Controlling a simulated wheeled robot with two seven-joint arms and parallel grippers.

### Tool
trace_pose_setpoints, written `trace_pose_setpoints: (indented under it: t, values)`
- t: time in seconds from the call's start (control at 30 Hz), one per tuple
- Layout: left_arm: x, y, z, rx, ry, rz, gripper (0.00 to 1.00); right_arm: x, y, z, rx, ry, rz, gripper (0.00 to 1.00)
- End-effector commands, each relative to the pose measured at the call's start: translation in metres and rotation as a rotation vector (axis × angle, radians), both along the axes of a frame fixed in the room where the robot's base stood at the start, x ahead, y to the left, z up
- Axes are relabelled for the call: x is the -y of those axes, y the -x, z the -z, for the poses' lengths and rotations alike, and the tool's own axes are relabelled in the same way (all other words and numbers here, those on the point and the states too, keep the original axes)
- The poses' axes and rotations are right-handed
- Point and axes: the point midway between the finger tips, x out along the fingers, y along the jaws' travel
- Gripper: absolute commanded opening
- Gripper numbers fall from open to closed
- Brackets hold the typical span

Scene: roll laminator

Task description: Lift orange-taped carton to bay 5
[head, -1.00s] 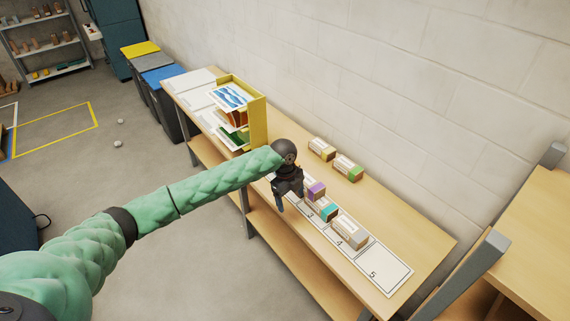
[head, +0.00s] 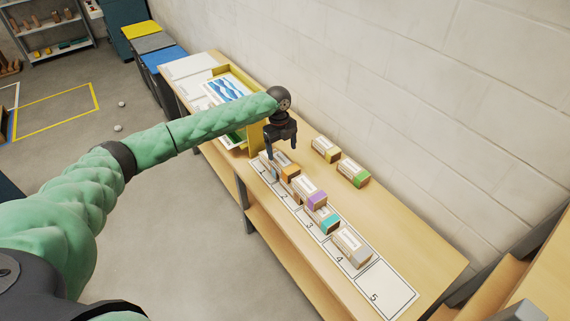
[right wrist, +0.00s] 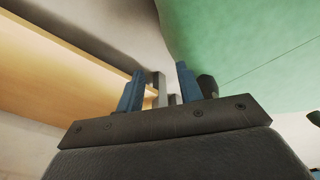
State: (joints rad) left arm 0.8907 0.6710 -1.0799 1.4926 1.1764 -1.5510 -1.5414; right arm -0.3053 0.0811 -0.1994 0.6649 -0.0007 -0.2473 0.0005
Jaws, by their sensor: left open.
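The orange-taped carton (head: 290,173) sits on the numbered strip near bays 1 and 2 in the head view. My left gripper (head: 279,158) is open, pointing down over this carton. One finger shows at its near side; the other is partly hidden, and I cannot tell whether they touch it. Bay 5 (head: 386,292) is the empty square at the strip's near end. My right gripper (right wrist: 158,82) shows in the right wrist view with its two blue fingers apart and no carton between them.
Purple-taped (head: 311,193), teal-taped (head: 323,219) and grey-taped (head: 352,246) cartons stand between the orange one and bay 5. Yellow-taped (head: 326,149) and green-taped (head: 354,172) cartons stand toward the wall. A yellow holder (head: 256,137) with pictures is behind my left gripper.

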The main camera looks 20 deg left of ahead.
Motion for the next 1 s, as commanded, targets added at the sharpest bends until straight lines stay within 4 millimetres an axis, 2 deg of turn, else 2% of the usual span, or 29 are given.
trace_pose_setpoints:
  t: [0.1, 0.37, 0.73, 1.0]
  values:
    - [0.001, 0.001, 0.013, -0.001, -0.001, 0.0, 0.8, -0.003, -0.016, 0.003, 0.012, -0.002, 0.0, 0.36]
    - [0.002, 0.001, 0.026, 0.0, 0.0, -0.001, 0.8, -0.007, -0.039, 0.003, 0.027, -0.004, 0.001, 0.36]
    - [0.006, 0.003, 0.061, 0.0, 0.0, -0.001, 0.8, -0.019, -0.098, -0.003, 0.067, -0.011, 0.0, 0.36]
    - [0.007, 0.003, 0.068, 0.001, 0.001, -0.001, 0.8, -0.022, -0.114, -0.01, 0.077, -0.013, 0.001, 0.36]
